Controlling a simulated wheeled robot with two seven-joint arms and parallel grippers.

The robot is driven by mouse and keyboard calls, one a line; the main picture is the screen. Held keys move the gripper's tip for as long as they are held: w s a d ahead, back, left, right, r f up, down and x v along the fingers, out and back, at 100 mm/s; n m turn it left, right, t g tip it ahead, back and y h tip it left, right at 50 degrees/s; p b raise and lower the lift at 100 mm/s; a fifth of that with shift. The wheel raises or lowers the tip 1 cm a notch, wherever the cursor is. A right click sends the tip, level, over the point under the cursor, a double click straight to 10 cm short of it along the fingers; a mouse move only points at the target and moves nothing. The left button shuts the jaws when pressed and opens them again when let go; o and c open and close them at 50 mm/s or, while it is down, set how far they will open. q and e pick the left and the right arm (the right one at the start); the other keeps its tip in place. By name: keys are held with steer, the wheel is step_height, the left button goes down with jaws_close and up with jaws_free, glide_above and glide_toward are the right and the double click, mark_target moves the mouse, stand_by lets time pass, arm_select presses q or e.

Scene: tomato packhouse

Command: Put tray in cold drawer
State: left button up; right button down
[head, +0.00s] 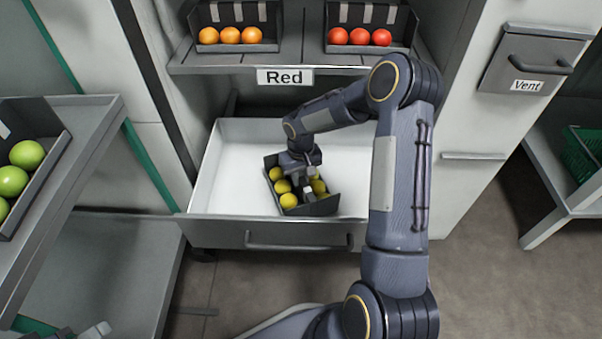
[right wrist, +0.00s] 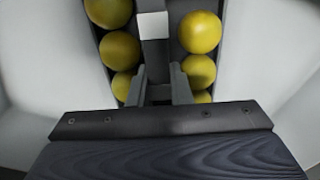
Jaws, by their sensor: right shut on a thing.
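A dark tray (head: 318,208) of yellow tomatoes is inside the open white drawer (head: 232,160), right of its middle and turned slightly. My right gripper (head: 303,186) reaches down into the tray from above. In the right wrist view its fingers (right wrist: 158,88) are shut on the tray's middle bar (right wrist: 155,55), with yellow tomatoes in a row on each side. I cannot tell whether the tray rests on the drawer floor.
Above the drawer, a shelf labelled "Red" (head: 285,77) holds a tray of orange tomatoes (head: 230,36) and one of red tomatoes (head: 359,37). A tray of green tomatoes (head: 22,168) stands on a grey rack at left. A "Vent" panel (head: 527,67) is at right. The drawer's left side is empty.

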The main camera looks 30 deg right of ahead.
steer(key=w+d, duration=0.1)
steer(key=w+d+b, duration=0.1)
steer(key=w, duration=0.1)
steer(key=shift+a+f+b, duration=0.1)
steer(key=shift+f+b, duration=0.45)
steer(key=shift+b, duration=0.05)
steer(key=shift+r, duration=0.1)
steer(key=c, duration=1.3)
jaws_free()
steer(key=shift+f, duration=0.2)
steer(key=shift+r, duration=0.1)
